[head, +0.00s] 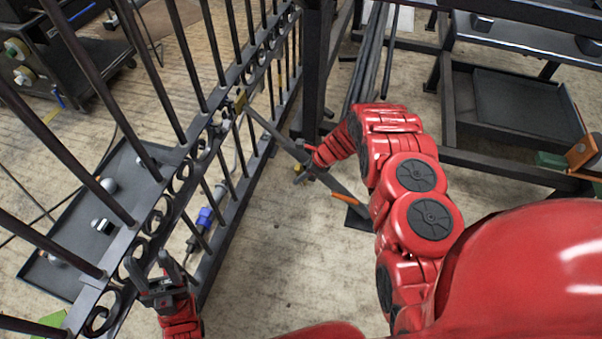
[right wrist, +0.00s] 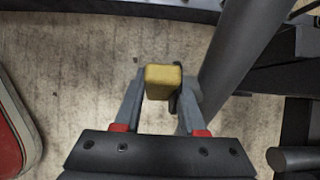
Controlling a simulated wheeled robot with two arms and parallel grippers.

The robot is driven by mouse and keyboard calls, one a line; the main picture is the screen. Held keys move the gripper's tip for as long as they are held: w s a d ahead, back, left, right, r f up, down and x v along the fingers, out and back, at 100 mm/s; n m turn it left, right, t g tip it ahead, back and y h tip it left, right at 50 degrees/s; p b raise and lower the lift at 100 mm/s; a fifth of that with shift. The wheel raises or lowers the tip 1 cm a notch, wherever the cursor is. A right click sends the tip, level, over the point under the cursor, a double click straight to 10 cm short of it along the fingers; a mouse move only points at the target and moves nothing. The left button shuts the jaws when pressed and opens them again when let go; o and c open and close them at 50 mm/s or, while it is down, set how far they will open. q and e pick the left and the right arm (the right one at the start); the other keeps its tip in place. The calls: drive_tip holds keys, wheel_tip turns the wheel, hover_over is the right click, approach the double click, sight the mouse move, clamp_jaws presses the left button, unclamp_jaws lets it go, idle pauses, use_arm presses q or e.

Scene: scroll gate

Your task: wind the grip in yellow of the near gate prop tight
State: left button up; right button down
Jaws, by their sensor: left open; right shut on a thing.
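The near gate prop (head: 268,126) is a grey bar that slants from the scroll gate (head: 190,145) down to a dark foot plate (head: 357,217) on the floor. My right gripper (head: 303,172) is at the prop's middle. In the right wrist view its fingers (right wrist: 160,98) are shut on the yellow grip (right wrist: 163,78), a small block beside the grey tube (right wrist: 232,55). The fingers mostly hide the grip in the head view. My left gripper (head: 160,268) is open and empty beside the gate's lower scrolls.
A dark tray (head: 60,215) with small items lies beyond the gate bars. A blue connector (head: 204,217) and cable are by the gate's foot. A dark post (head: 315,75) and steel racks (head: 455,110) stand behind my right arm. The floor between gate and prop foot is clear.

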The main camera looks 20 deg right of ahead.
drive_tip(key=shift+w+a+g+h, duration=0.15)
drive_tip(key=shift+g+h, duration=0.55)
drive_tip(key=shift+h, duration=0.5)
drive_tip(key=shift+f+g+h, duration=0.1)
drive_tip(key=shift+g+h, duration=0.3)
drive_tip(key=shift+h, duration=0.2)
drive_tip(key=shift+g+h+b, duration=0.4)
drive_tip(key=shift+h+b, duration=0.5)
drive_tip(key=shift+b, duration=0.05)
drive_tip(key=shift+g+h+b, duration=0.3)
drive_tip(key=shift+g+b, duration=0.05)
drive_tip(key=shift+g, duration=0.15)
drive_tip(key=c, duration=0.8)
unclamp_jaws()
drive_tip(key=shift+o, duration=0.2)
